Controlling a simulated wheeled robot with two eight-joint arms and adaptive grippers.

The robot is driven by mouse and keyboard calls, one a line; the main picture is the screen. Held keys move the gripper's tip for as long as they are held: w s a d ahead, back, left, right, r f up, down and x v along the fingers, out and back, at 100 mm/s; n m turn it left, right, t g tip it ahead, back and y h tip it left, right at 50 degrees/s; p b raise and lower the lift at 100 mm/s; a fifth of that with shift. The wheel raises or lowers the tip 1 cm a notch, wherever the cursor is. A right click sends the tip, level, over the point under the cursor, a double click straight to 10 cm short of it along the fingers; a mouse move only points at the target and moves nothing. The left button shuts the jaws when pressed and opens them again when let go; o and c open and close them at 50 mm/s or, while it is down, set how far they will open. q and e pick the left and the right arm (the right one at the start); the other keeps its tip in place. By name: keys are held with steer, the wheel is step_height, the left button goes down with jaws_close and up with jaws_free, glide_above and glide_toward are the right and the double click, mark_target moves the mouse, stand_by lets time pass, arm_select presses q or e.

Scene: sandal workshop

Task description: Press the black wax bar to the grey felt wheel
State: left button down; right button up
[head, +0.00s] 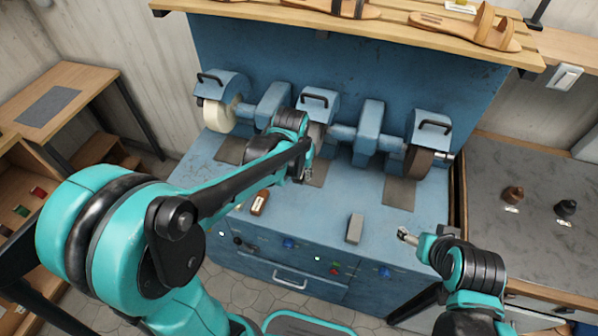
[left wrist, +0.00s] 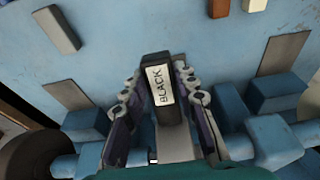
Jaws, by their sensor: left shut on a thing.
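My left gripper (head: 302,176) is at the middle wheel of the blue grinding machine. In the left wrist view the left gripper (left wrist: 160,112) is shut on the black wax bar (left wrist: 157,65), which bears a white label reading BLACK. The grey felt wheel (head: 318,136) is the middle one and is partly hidden by my left arm. In the left wrist view the grey wheel (left wrist: 177,146) shows just behind the bar; I cannot tell whether they touch. My right gripper (head: 408,237) is over the bench's front right, apart from the wheels, its fingers too small to judge.
A white wheel (head: 217,118) is on the left and a brown wheel (head: 418,163) on the right. A grey block (head: 355,228) and a brown bar (head: 260,202) lie on the blue bench. A shelf with sandals (head: 465,25) hangs above. The bench's front middle is mostly clear.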

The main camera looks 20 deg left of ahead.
arm_select(q)
steer(key=shift+w+r, duration=0.15)
steer(key=shift+w, duration=0.4)
stand_by(0.6)
steer(key=shift+s, duration=0.15)
stand_by(1.2)
steer(key=s+f, duration=0.1)
steer(key=s, duration=0.5)
steer(key=shift+s+f, duration=0.4)
steer(key=shift+a, duration=0.1)
steer(key=b+x, duration=0.1)
steer(key=x, duration=0.3)
steer(key=a+b+x, duration=0.1)
steer(key=b+x, duration=0.1)
steer(key=x, duration=0.2)
steer(key=a+b+x, duration=0.1)
steer(key=b+x, duration=0.1)
steer(key=x, duration=0.2)
steer(key=shift+s+a+f, duration=0.1)
steer(key=shift+a+f, duration=0.15)
steer(key=shift+f, duration=0.05)
steer(key=shift+r, duration=0.1)
